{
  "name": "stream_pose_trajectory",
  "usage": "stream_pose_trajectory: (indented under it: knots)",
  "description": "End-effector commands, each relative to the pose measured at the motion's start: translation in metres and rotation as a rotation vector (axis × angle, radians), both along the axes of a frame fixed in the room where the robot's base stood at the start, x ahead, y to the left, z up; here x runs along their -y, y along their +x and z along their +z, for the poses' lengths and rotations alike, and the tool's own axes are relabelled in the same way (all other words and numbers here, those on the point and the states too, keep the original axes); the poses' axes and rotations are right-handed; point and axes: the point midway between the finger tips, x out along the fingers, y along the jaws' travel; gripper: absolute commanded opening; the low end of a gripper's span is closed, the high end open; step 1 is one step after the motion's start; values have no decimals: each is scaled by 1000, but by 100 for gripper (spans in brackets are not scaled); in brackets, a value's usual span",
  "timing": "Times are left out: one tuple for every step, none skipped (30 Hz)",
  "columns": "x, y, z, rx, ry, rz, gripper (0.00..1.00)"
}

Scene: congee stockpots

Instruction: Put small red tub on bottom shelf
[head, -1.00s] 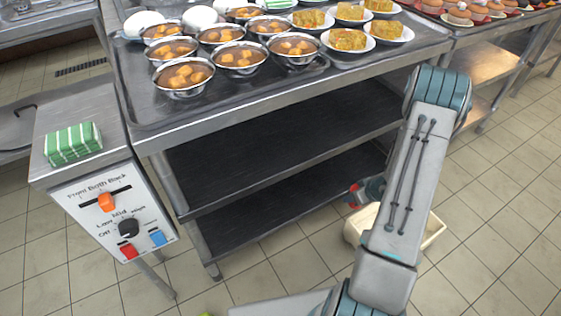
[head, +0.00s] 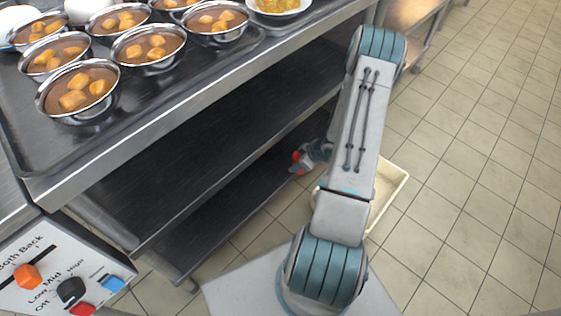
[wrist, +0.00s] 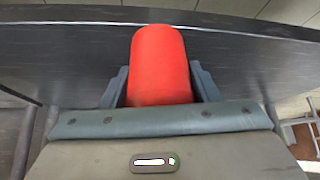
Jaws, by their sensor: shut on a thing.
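The small red tub (wrist: 160,62) is held between the two fingers of my gripper (wrist: 163,85) in the wrist view, its far end pointing toward a dark shelf surface (wrist: 60,60). In the head view a small part of the red tub (head: 297,162) shows at the end of my gripper (head: 302,160), beside the open side of the cart. The bottom shelf (head: 225,205) is dark and its visible part is bare. In the head view the gripper overlaps the shelf's right end; whether the tub touches the shelf I cannot tell.
A cream bin (head: 388,190) stands on the tiled floor behind my arm. The middle shelf (head: 200,150) is empty. The cart's top (head: 150,110) carries several metal bowls of food. A control panel (head: 60,280) with knobs is at lower left.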

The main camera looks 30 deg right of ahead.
Motion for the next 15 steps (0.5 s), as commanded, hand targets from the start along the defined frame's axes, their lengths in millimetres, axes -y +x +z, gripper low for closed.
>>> stream_pose_trajectory:
  knots:
    - [-8, 12, -3, 2, -1, 3, 28]
    - [-11, 18, -3, 3, 0, 3, 28]
    - [-14, 24, -3, 2, -1, 0, 28]
    - [-17, 29, -2, 1, -1, 0, 28]
    - [-19, 32, -2, 0, -1, -1, 28]
    - [-22, 37, -1, 1, 0, -1, 28]
    - [-23, 39, -1, 1, 0, -1, 28]
    - [-24, 41, -1, 0, -1, -3, 28]
    - [-25, 42, 0, -1, 0, -4, 28]
    - [-25, 43, 0, -1, 0, -4, 28]
    - [-26, 45, 0, -1, 0, -4, 28]
    - [-27, 47, 0, -1, -1, -4, 28]
    - [-29, 49, 0, 0, -1, -3, 28]
    - [-31, 52, -1, 1, 0, -2, 28]
    - [-34, 58, -1, 2, 0, -2, 28]
